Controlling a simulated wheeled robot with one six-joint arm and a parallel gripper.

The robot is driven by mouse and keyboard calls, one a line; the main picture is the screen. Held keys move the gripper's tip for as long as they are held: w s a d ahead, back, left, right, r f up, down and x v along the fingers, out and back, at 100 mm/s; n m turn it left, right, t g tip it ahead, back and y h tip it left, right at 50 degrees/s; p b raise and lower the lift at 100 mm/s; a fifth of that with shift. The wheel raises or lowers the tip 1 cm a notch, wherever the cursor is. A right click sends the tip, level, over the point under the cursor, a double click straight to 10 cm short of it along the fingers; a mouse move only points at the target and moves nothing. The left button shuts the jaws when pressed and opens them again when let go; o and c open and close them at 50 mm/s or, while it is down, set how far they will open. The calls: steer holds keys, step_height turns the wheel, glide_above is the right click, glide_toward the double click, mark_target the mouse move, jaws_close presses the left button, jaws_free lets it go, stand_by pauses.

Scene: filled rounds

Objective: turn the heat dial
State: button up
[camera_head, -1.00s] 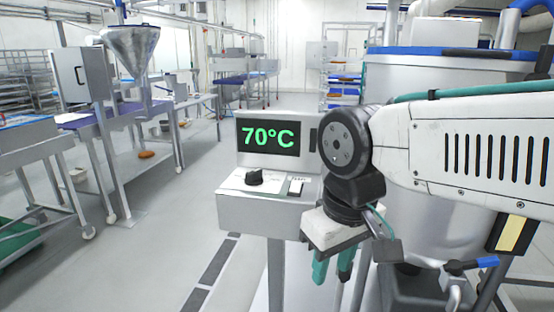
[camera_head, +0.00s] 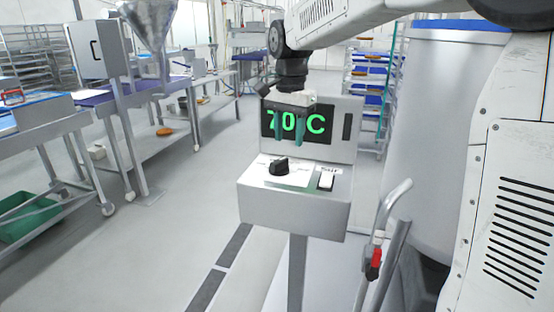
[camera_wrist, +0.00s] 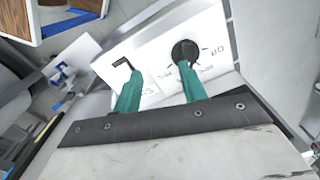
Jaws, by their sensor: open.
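The heat dial is a black knob (camera_head: 279,167) on the sloped white top of a grey control box (camera_head: 293,212). A display (camera_head: 318,124) behind it reads 70°C in green, partly covered by my gripper. My gripper (camera_head: 288,142) hangs above and just behind the dial, its two green fingers pointing down, open and empty. In the wrist view the dial (camera_wrist: 185,52) lies beyond the fingertip on the right, and a black switch (camera_wrist: 123,63) lies by the left fingertip of my gripper (camera_wrist: 161,87). No contact with the dial shows.
A large steel vessel (camera_head: 440,130) stands to the right of the box. A pipe handle with a red grip (camera_head: 374,262) rises at the front right. Worktables (camera_head: 60,122) and a funnel (camera_head: 150,25) are at the left. The floor left of the box is clear.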

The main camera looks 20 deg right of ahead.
steer(key=m, duration=0.2)
glide_above(278, 161)
step_height(278, 161, down, 2)
steer(key=shift+f, duration=0.1)
steer(key=shift+w+f, duration=0.1)
steer(key=shift+f, duration=0.15)
step_height(278, 161, down, 7)
steer(key=shift+f, duration=0.1)
jaws_close()
